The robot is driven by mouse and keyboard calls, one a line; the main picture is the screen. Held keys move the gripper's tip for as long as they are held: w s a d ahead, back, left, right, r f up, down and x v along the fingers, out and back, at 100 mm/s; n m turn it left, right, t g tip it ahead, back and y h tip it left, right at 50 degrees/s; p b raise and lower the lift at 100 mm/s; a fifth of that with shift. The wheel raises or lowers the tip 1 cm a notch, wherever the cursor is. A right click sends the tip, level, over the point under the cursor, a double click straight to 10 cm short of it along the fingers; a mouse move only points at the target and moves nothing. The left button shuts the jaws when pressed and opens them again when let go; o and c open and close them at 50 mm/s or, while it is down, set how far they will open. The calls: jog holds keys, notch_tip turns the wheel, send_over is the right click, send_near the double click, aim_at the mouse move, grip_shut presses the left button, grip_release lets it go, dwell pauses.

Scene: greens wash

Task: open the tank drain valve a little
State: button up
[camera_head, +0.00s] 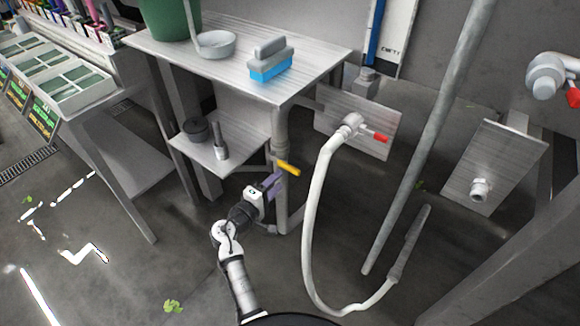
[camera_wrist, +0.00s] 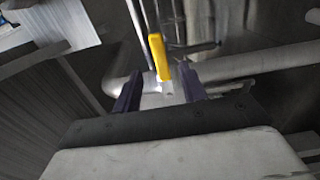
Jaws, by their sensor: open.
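The tank drain valve has a yellow lever handle (camera_head: 288,168) on a grey vertical pipe (camera_head: 280,135) under the front right corner of the metal table. My gripper (camera_head: 272,182) is just left of the handle, its dark purple fingers pointing at the valve. In the wrist view the yellow handle (camera_wrist: 159,57) stands in the gap between the two fingers of my open gripper (camera_wrist: 160,92). The handle appears beyond or between the fingertips; I cannot tell whether either finger touches it. The valve body is partly hidden by the handle.
The metal table (camera_head: 310,70) bears a green tub (camera_head: 168,18), a ladle and a blue brush (camera_head: 269,68). A white hose (camera_head: 312,240) hangs from a red-handled tap (camera_head: 375,137) to the right. The floor left of my arm is mostly clear.

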aim_at(289, 170)
jog(key=x, duration=0.7)
jog(key=shift+w+d+p, duration=0.15)
jog(key=shift+w+p, duration=0.1)
jog(key=shift+p, duration=0.15)
jog(key=shift+c, duration=0.4)
grip_shut()
